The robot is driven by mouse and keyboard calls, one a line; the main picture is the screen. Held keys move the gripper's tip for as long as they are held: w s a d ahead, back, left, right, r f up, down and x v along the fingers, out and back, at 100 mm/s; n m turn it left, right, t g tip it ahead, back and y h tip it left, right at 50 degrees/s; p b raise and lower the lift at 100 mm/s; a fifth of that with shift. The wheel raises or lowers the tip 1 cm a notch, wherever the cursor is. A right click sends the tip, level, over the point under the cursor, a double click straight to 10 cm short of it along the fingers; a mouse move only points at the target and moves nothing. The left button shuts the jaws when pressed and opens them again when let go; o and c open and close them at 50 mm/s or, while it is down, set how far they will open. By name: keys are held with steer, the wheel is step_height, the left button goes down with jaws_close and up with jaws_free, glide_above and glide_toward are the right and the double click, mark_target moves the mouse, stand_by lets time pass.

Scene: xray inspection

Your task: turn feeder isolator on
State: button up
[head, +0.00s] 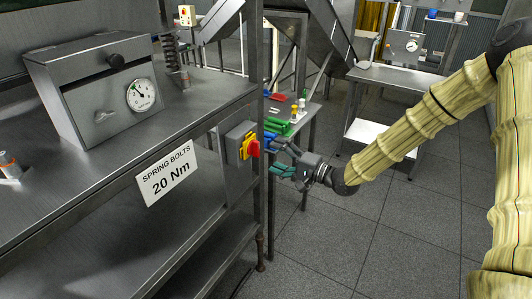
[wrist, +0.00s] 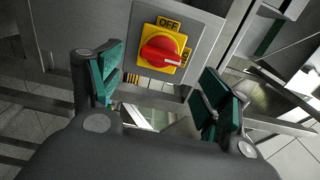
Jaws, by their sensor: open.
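The feeder isolator is a grey box (head: 238,150) on the side of the steel bench, with a yellow plate (head: 246,146) and a red rotary knob (head: 254,149). In the wrist view the red knob (wrist: 160,50) sits on its yellow plate (wrist: 180,65), under a label reading OFF (wrist: 168,24). The white mark on the knob points to the right. My gripper (head: 280,158) is open, with teal-padded fingers, just right of the knob in the head view. In the wrist view my gripper (wrist: 158,95) has its fingers apart on either side below the knob, not touching it.
The steel bench (head: 205,100) carries a gauge box (head: 110,85) and a "SPRING BOLTS 20 Nm" sign (head: 167,177). A table (head: 307,115) with green and red items stands behind my gripper. The floor (head: 390,235) to the right is open.

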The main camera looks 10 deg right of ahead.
steer(key=shift+v, duration=2.9)
steer(key=shift+f, duration=0.1)
steer(key=s+a+f+n+g+h, duration=0.1)
steer(key=s+a+f+g+h, duration=0.1)
steer(key=s+f, duration=0.5)
steer(key=s+a+f+n+g+h+b, duration=0.1)
steer(key=s+a+f+g+h, duration=0.15)
steer(key=f, duration=0.85)
steer(key=s+a+f+n+g+h, duration=0.1)
steer(key=s+f+h, duration=0.2)
steer(key=s+f, duration=0.45)
steer(key=s+d+f+n+g+h, duration=0.1)
steer(key=s+f, duration=0.3)
steer(key=s, duration=0.4)
steer(key=s+d+f+n+g+h+b, duration=0.1)
steer(key=s+f+n+g+h, duration=0.1)
steer(key=s, duration=0.6)
steer(key=s+f+n+g+h, duration=0.2)
steer(key=s+f+g, duration=0.2)
steer(key=s+f, duration=0.3)
steer(key=shift+s+d+f+n, duration=0.35)
steer(key=shift+s+d+n, duration=0.05)
steer(key=shift+s, duration=0.55)
